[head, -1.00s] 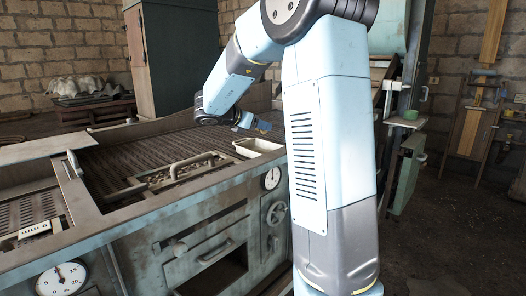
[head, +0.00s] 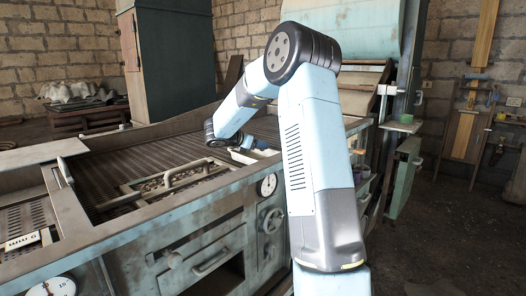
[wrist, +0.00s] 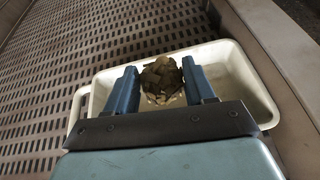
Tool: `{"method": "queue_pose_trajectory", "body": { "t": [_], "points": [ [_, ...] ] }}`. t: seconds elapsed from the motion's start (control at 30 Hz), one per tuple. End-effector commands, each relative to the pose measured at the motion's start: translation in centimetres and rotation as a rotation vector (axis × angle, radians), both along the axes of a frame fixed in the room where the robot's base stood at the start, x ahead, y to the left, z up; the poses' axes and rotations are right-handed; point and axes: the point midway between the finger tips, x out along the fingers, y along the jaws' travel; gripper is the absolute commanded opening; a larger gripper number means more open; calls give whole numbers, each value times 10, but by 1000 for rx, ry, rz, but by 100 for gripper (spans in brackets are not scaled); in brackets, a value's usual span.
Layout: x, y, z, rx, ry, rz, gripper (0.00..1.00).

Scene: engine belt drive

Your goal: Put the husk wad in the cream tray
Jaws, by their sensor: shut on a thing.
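The husk wad (wrist: 162,80) is a brown-green crumpled clump. In the wrist view it sits between the two blue fingers of my gripper (wrist: 159,70), which is shut on it. The cream tray (wrist: 238,70) lies below the fingers, and the wad appears over its inside. I cannot tell whether the wad touches the tray floor. The lower part of the tray is hidden by my gripper body. In the head view my gripper (head: 256,146) is just above the cream tray (head: 244,158), and the wad cannot be made out there.
A slotted dark deck (wrist: 50,75) spreads left of the tray. A metal machine edge (wrist: 262,40) runs along its right. In the head view, a framed opening with a curved handle (head: 170,179) lies left of the tray, and a dial (head: 266,185) is on the front panel.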

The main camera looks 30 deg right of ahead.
Motion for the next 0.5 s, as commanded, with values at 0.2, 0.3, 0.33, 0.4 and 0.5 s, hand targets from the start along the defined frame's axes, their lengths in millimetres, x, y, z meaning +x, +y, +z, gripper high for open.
{"method": "queue_pose_trajectory", "body": {
  "t": [0.2, 0.3, 0.33, 0.4, 0.5],
  "points": [
    [6, -2, -16, 0, 3, 2, 24],
    [5, -1, -29, 1, 3, 2, 24],
    [5, -1, -33, 0, 2, 3, 24],
    [5, -1, -37, 0, 0, 2, 24],
    [5, 0, -36, -1, -1, 3, 24]
  ]
}}
